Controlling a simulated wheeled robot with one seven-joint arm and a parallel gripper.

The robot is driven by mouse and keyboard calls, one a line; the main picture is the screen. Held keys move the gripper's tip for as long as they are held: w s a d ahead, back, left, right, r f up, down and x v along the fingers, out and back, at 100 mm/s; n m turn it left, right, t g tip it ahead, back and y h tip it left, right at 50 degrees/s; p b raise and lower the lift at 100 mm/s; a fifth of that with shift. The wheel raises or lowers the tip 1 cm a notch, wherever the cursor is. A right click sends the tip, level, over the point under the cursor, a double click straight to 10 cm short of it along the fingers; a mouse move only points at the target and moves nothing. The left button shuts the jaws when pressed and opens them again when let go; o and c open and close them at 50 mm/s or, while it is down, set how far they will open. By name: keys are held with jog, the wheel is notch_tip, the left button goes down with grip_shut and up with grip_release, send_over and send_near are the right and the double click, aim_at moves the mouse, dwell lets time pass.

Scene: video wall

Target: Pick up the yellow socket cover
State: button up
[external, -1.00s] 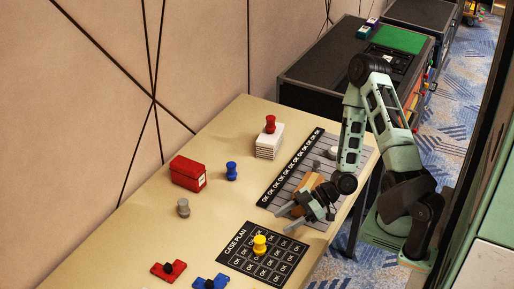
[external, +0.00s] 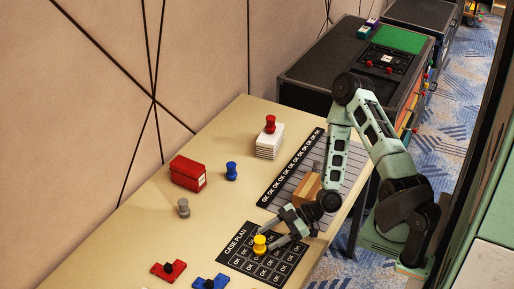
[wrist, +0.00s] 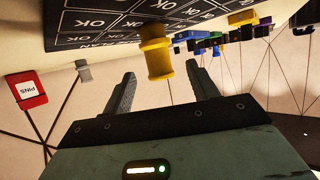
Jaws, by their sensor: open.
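The yellow socket cover (external: 260,244) stands upright on the black case plan sheet (external: 236,259), which is printed with OK cells. My gripper (external: 268,236) is low over the sheet, open, with its fingers on either side of the cover in the external view. In the wrist view, the yellow cover (wrist: 155,54) appears between the two open fingertips (wrist: 160,75), nearer the left one. Gaps show on both sides, and I cannot tell whether either finger touches it.
Red (external: 168,270) and blue (external: 209,283) parts lie near the sheet's lower left. A grey peg (external: 183,208), a blue peg (external: 231,171) and a red box (external: 188,173) stand farther left. A wooden block (external: 306,189) sits behind my gripper. The table between is clear.

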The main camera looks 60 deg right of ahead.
aim_at(255, 247)
jog(key=shift+r+p+x, duration=0.15)
jog(key=shift+p+x, duration=0.15)
jog(key=shift+x, duration=1.15)
jog(key=shift+r+p+x, duration=0.15)
jog(key=shift+p+x, duration=0.15)
jog(key=shift+x, duration=1.15)
jog(key=shift+w, duration=0.1)
jog(key=c, duration=1)
